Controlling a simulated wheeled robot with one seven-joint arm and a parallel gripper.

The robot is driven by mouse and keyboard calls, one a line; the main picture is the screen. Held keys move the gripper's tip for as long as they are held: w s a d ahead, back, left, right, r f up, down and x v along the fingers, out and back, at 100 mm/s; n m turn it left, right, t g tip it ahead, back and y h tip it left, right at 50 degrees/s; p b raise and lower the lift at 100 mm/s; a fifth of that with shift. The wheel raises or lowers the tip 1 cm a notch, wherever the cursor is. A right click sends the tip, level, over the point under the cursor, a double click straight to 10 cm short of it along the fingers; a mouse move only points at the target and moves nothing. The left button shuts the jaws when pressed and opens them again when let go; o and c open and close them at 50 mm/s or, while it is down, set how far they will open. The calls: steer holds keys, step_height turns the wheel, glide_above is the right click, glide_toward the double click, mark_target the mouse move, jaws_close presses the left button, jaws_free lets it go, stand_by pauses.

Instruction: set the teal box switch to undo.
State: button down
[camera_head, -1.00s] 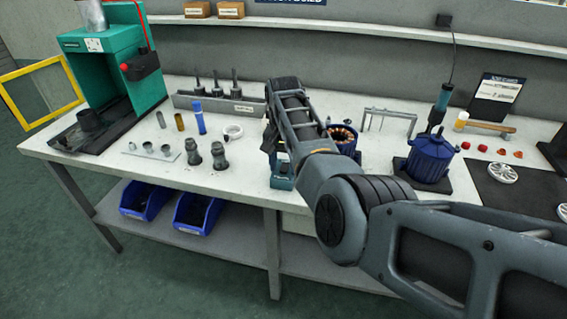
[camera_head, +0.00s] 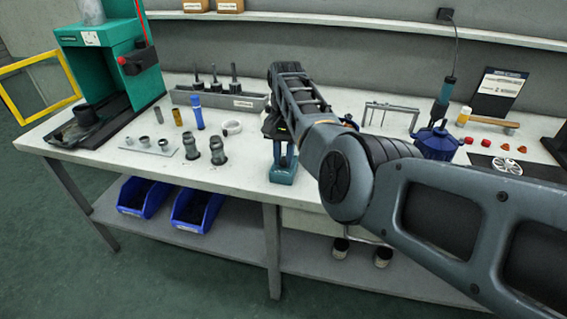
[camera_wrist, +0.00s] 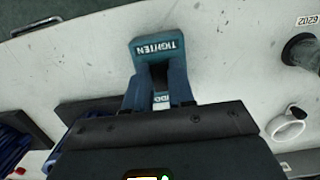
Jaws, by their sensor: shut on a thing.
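The teal box (camera_head: 283,174) stands near the front edge of the bench, left of centre in the head view. In the wrist view the teal box (camera_wrist: 156,45) shows a "TIGHTEN" label, upside down, on its front part. A pale label with only part of its word visible, ending "DO", lies behind it. My gripper (camera_head: 279,137) is directly over the box; in the wrist view my gripper (camera_wrist: 160,88) is shut on the upper part of it, the switch. The switch's exact setting is hidden by the gripper.
Left of the box are a white ring (camera_head: 232,127), grey fittings (camera_head: 217,150) and a blue cylinder (camera_head: 197,112). A teal press (camera_head: 97,65) stands at far left. A blue pump (camera_head: 436,146) is at right. My arm crosses the bench's right side.

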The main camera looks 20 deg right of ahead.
steer(key=shift+w+f+g+y+b, duration=0.3)
steer(key=shift+g+y+b, duration=0.1)
steer(key=shift+b, duration=1.8)
steer(key=b, duration=0.8)
steer(key=shift+w+r+g+y, duration=0.1)
steer(key=shift+w+g+y, duration=0.2)
steer(key=shift+w+g, duration=0.1)
steer(key=b, duration=0.6)
steer(key=shift+r+g, duration=0.1)
steer(key=shift+g, duration=0.2)
steer(key=shift+s+r+y+b, duration=0.15)
steer(key=shift+y+b, duration=0.15)
steer(key=shift+b, duration=0.7)
steer(key=shift+s+r, duration=0.1)
steer(key=shift+r, duration=0.15)
steer(key=c, duration=1.2)
jaws_free()
steer(key=shift+c, duration=0.2)
steer(key=shift+o, duration=1.4)
steer(key=shift+s+d+f, duration=0.1)
steer(key=shift+d+f, duration=0.05)
